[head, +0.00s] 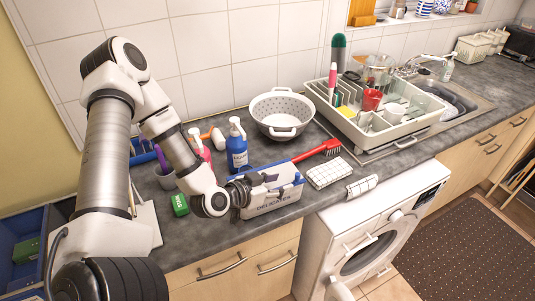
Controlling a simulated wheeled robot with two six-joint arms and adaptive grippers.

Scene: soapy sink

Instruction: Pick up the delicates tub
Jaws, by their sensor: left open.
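The delicates tub (275,202) is a small whitish tub with dark lettering on its front, standing on the grey counter near the front edge. Blue items show in or behind it at its upper right end. My left gripper (243,188) is open at the tub's left end, reaching in from the left. It overlaps that end in the head view, so I cannot tell whether the fingers touch or straddle the wall. My right gripper is not in view.
A blue bottle (237,150) and a long brush with a red head (330,147) are behind the tub. A white colander (282,115) stands further back. A checked cloth (328,173) lies right of the tub.

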